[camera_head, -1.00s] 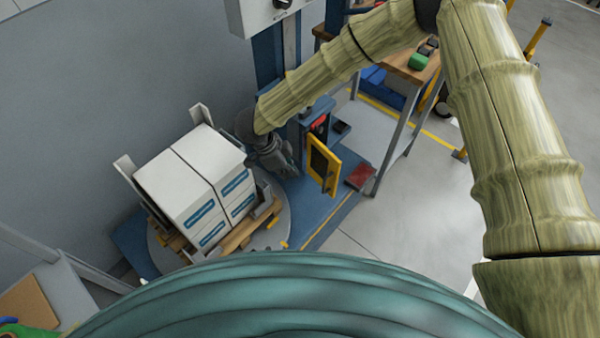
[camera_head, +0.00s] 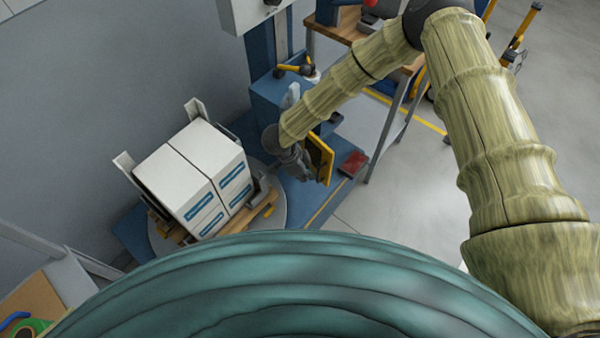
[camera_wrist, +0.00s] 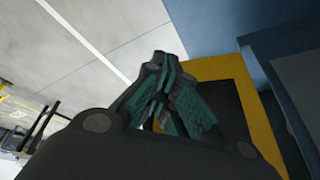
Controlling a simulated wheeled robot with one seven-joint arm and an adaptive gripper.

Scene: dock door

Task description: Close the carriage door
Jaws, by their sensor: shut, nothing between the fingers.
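The carriage door is a yellow-framed panel with a dark middle (camera_head: 322,155) on the blue wrapping machine, standing open, swung out from the blue carriage (camera_head: 278,95). In the wrist view its yellow frame (camera_wrist: 249,76) is close behind the fingers. My gripper (camera_head: 305,175) is shut and empty, beside the left side of the door; I cannot tell whether it touches it. The fingertips also show in the wrist view (camera_wrist: 159,62). My forearm hides the carriage opening and part of the door.
White boxes (camera_head: 195,175) on a wooden pallet stand on the round turntable (camera_head: 277,205) left of my gripper. A red block (camera_head: 354,162) lies right of the door. A workbench (camera_head: 340,25) stands behind.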

